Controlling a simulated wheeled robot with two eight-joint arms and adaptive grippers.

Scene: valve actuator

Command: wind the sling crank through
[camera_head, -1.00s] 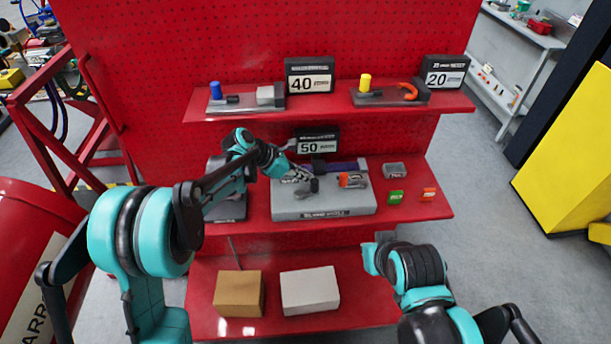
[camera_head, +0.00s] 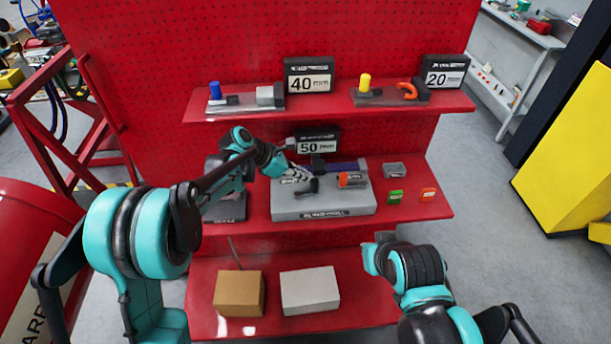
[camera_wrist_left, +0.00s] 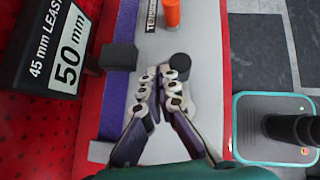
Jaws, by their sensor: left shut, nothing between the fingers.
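The crank unit sits on the middle red shelf, with a grey base (camera_head: 345,208), a purple strap (camera_head: 345,166) and an orange-red cylinder (camera_head: 352,180). Its black round knob (camera_wrist_left: 180,66) shows in the left wrist view, as does the orange cylinder (camera_wrist_left: 172,13). My left gripper (camera_head: 303,176) comes in from the left over the base. Its fingers are shut and empty, with the tips (camera_wrist_left: 166,84) close beside the black knob; I cannot tell whether they touch it. My right arm (camera_head: 418,270) is at the lower right; its gripper does not show.
A 50 mm sign (camera_head: 318,146) stands behind the unit. A grey box (camera_head: 394,170), a green block (camera_head: 396,197) and an orange block (camera_head: 428,194) lie to its right. The upper shelf (camera_head: 325,104) overhangs the back. Two cartons, brown (camera_head: 239,293) and white (camera_head: 310,290), are below.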

